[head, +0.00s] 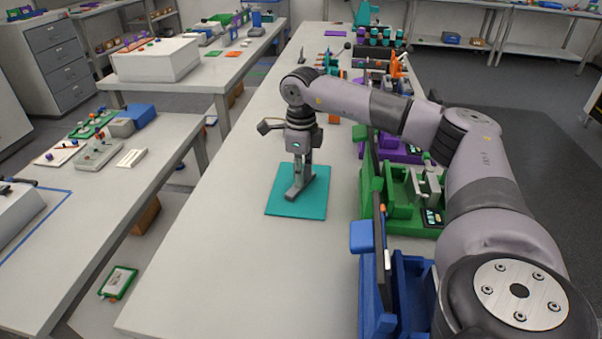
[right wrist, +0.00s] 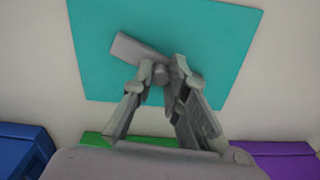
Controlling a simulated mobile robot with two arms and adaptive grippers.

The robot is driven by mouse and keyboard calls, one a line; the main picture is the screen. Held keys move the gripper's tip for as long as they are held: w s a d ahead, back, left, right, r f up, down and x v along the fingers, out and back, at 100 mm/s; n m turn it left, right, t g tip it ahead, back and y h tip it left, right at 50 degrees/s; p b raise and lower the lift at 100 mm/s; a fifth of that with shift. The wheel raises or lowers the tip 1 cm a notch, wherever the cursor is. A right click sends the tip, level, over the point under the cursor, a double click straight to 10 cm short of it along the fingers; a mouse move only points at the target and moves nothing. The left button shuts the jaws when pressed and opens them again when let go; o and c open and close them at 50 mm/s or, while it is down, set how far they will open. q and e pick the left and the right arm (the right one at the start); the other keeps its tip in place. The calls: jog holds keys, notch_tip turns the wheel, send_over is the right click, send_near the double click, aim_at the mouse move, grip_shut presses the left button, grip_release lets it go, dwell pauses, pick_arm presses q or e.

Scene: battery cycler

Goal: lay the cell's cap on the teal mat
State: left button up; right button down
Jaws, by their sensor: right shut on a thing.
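The teal mat (head: 315,205) lies flat on the long bench, and it fills the upper part of the right wrist view (right wrist: 100,82). My right gripper (head: 300,188) points down over the mat. In the right wrist view its fingers (right wrist: 165,80) are closed on the grey cap (right wrist: 133,47), a bar with a round knob. The cap is over the mat; I cannot tell whether it touches it. A green cycler station (head: 397,213) with an upright lid stands right of the mat, partly behind my right arm. My left gripper is out of view.
A blue station (head: 372,300) stands in front of the green one, and a purple one (head: 400,153) behind it. The bench left of and in front of the mat is bare. More stations and tools crowd the bench's far end.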

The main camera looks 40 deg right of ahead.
jog(key=shift+f, duration=0.1)
jog(key=c, duration=1.6)
grip_release()
notch_tip(320, 180, up, 12)
jog(key=shift+r, duration=0.15)
